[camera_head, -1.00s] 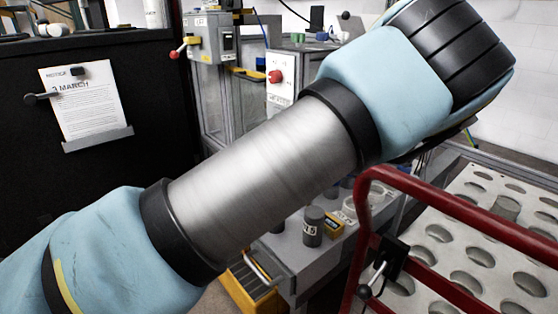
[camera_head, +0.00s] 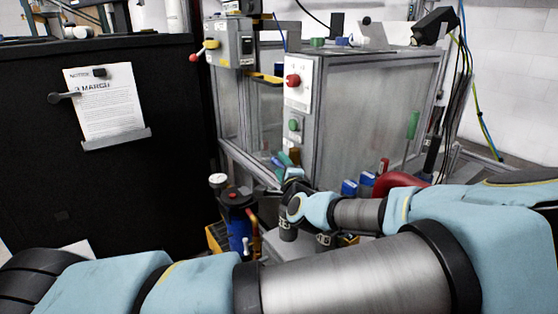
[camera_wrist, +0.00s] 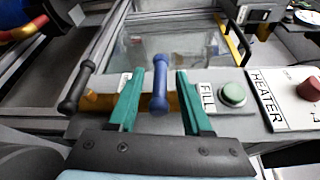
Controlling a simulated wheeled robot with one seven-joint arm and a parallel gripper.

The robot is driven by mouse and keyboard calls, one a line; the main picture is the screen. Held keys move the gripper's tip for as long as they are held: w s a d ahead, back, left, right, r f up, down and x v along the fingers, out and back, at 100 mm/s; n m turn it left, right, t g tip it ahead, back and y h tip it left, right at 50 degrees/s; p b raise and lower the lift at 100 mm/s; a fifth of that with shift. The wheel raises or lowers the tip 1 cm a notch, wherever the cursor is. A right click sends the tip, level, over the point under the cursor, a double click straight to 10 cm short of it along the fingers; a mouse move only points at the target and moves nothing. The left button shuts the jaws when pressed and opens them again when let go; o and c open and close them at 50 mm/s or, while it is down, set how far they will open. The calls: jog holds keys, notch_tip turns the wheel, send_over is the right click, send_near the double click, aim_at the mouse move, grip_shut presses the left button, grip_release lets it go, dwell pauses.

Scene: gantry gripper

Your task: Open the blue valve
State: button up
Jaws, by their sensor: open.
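The blue valve handle (camera_wrist: 160,82) stands upright in the wrist view, in front of a yellow-orange pipe (camera_wrist: 102,102). My gripper (camera_wrist: 160,82) is open, with one green finger on each side of the handle. In the head view my gripper (camera_head: 285,160) is small, at the front of the grey machine (camera_head: 345,110); the blue handle cannot be told apart clearly there.
A black handle (camera_wrist: 77,88) stands left of my left finger. A green FILL button (camera_wrist: 232,94) is close to my right finger, with a red HEATER knob (camera_wrist: 310,88) farther right. A blue container (camera_head: 237,220) stands below left of my gripper.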

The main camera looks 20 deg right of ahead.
aim_at(281, 165)
jog(key=shift+x, duration=1.85)
grip_shut()
